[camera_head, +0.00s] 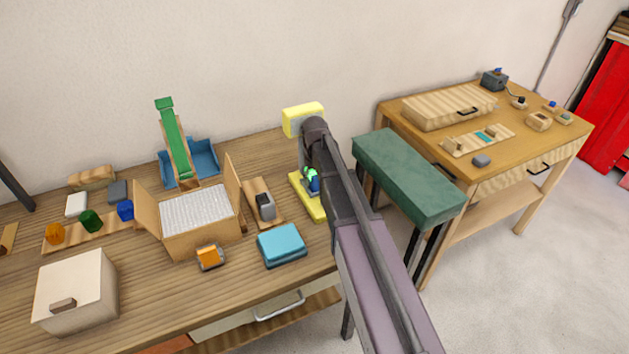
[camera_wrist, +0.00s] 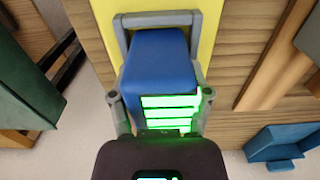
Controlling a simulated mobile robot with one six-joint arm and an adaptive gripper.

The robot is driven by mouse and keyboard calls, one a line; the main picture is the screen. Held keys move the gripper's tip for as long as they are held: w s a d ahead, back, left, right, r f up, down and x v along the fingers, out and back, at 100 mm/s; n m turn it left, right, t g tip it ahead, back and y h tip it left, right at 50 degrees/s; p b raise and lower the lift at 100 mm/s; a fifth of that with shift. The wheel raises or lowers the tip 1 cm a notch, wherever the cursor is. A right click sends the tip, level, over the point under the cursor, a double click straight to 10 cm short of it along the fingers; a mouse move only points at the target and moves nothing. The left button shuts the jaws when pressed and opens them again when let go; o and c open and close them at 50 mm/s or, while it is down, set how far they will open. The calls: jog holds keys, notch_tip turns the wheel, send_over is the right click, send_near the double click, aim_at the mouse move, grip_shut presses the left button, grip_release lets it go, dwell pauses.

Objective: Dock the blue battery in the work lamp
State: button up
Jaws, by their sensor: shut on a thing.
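The yellow work lamp stands near the back right of the long bench, with its boxy head (camera_head: 303,118) and flat base (camera_head: 309,198) partly behind my arm. The base (camera_wrist: 206,30) also shows in the wrist view. The blue battery (camera_head: 314,186) is at the lamp base. In the wrist view the battery (camera_wrist: 155,62) lies within a grey frame (camera_wrist: 155,19) on the yellow base, with several green bars glowing on its near end. My gripper (camera_wrist: 161,98) is shut on the battery, one finger on each side. The contact beneath the battery is hidden.
Left of the lamp are a wooden holder with a grey device (camera_head: 265,205), a teal box (camera_head: 282,244) and an open carton (camera_head: 195,210). A green bench (camera_head: 409,172) and a second table (camera_head: 490,125) stand on the right.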

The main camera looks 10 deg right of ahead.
jog(key=o, duration=1.4)
jog(key=shift+f, duration=0.1)
jog(key=shift+c, duration=0.2)
jog(key=shift+r, duration=0.25)
notch_tip(320, 180, up, 12)
jog(key=p, duration=1.2)
jog(key=shift+f, duration=0.15)
jog(key=s+d+m, duration=0.1)
jog(key=s, duration=0.9)
jog(key=s+d+m, duration=0.2)
jog(key=s, duration=0.9)
jog(key=shift+s+d, duration=0.25)
jog(key=shift+s, duration=0.05)
